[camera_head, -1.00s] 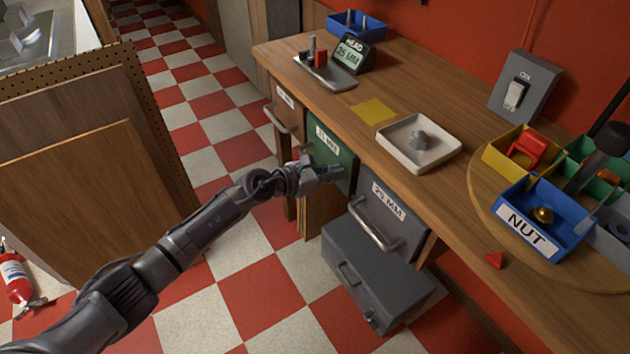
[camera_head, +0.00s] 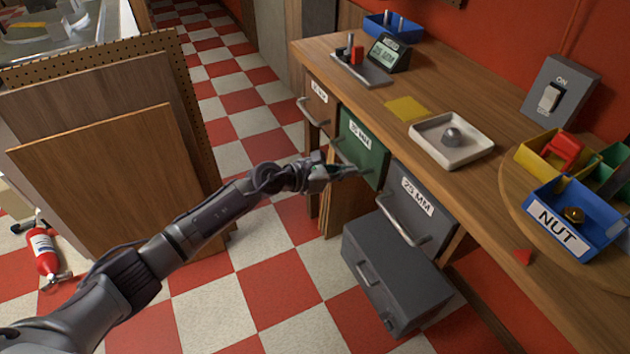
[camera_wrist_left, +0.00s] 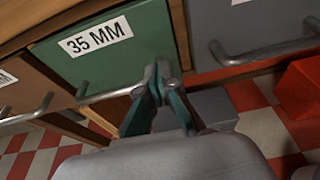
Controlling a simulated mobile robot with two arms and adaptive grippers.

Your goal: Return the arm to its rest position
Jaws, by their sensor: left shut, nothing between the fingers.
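My left arm reaches in from the lower left in the head view. Its gripper (camera_head: 350,172) is shut and empty, in front of the green drawer (camera_head: 372,158) under the bench. In the left wrist view the closed fingertips (camera_wrist_left: 161,72) overlap the right end of the drawer's bar handle (camera_wrist_left: 112,93). I cannot tell whether they touch it. The green drawer reads 35 MM in the left wrist view (camera_wrist_left: 130,55) and looks closed. My right gripper is out of view.
A grey 25 MM drawer (camera_head: 418,215) and a grey box (camera_head: 392,275) with a handle stand right of the gripper. A brown drawer (camera_head: 320,110) is to its left. Wooden panels (camera_head: 105,190) and a fire extinguisher (camera_head: 43,255) are at left. Checkered floor between is clear.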

